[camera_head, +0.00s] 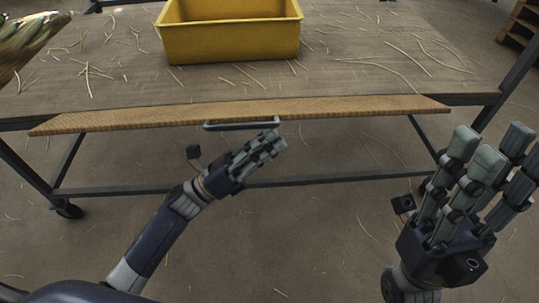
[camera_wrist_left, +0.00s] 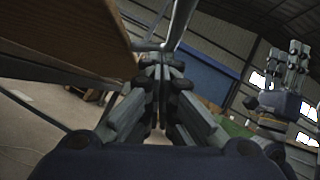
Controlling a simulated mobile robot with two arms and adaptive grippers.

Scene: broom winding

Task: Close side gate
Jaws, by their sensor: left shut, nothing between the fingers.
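The side gate (camera_head: 350,107) is a long tan wooden board along the front edge of the table. It sticks out toward me, seen nearly edge-on. A grey bar handle (camera_head: 222,126) is fixed at its middle. My left gripper (camera_head: 262,150) is shut and empty, its fingertips just below and beside the right end of the handle; whether they touch it I cannot tell. In the left wrist view the closed fingers (camera_wrist_left: 160,72) point up at a grey bar (camera_wrist_left: 178,22), with a wooden board (camera_wrist_left: 75,30) at left. My right gripper (camera_head: 482,165) is open and empty at the right, away from the gate.
The table top (camera_head: 120,70) carries scattered straw and a yellow bin (camera_head: 232,42) at the back. A straw bundle (camera_head: 28,40) lies at the far left. Dark metal legs and a crossbar (camera_head: 330,178) stand below the gate. A wooden pallet (camera_head: 522,25) is at the far right.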

